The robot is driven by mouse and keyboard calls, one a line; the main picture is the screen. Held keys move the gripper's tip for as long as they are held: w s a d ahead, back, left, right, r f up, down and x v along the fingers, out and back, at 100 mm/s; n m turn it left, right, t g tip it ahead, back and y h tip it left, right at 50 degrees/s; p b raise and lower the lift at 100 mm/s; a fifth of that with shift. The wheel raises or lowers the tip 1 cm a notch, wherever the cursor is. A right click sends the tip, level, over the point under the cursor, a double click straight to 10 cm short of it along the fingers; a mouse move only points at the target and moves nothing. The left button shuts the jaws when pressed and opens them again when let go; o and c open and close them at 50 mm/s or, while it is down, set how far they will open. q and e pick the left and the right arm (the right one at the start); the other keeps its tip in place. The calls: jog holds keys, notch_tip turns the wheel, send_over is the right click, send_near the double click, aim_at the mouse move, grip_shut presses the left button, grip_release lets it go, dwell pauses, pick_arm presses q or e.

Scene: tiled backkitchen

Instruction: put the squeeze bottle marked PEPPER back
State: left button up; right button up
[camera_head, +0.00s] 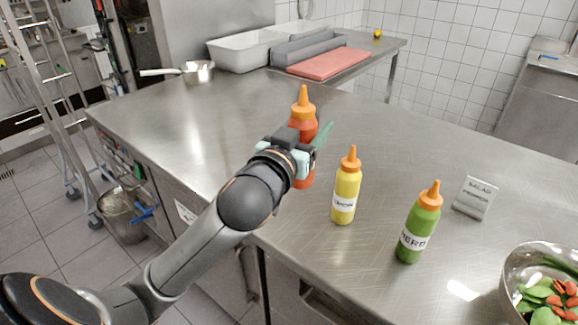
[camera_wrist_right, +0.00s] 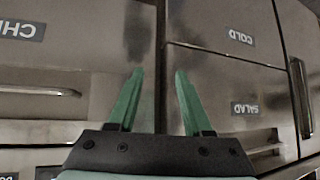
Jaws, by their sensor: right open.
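A green bottle (camera_head: 417,229) has a label that seems to read HERB. My right gripper (camera_wrist_right: 159,74) is open and empty in the right wrist view, facing drawer fronts.
The steel counter (camera_head: 210,125) is clear at left and behind the bottles. A small sign (camera_head: 475,197) reading SALAD, with a second line like PEPPER, stands right. A salad bowl (camera_head: 511,270) is at lower right. A red board (camera_head: 330,62) and white tub (camera_head: 243,53) lie at the back.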

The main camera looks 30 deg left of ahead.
pick_arm(q)
jog(key=w+a+f+b, duration=0.2)
jog(key=w+a+f, duration=0.5)
jog(key=f, duration=0.5)
jog(key=shift+w+a, duration=0.4)
jog(key=shift+a, duration=0.45)
pick_arm(e)
jog(key=shift+w+a+f, duration=0.4)
jog(key=shift+a+f, duration=0.1)
jog(key=shift+a, duration=0.1)
pick_arm(q)
jog(key=shift+f, duration=0.1)
jog(key=o, duration=0.8)
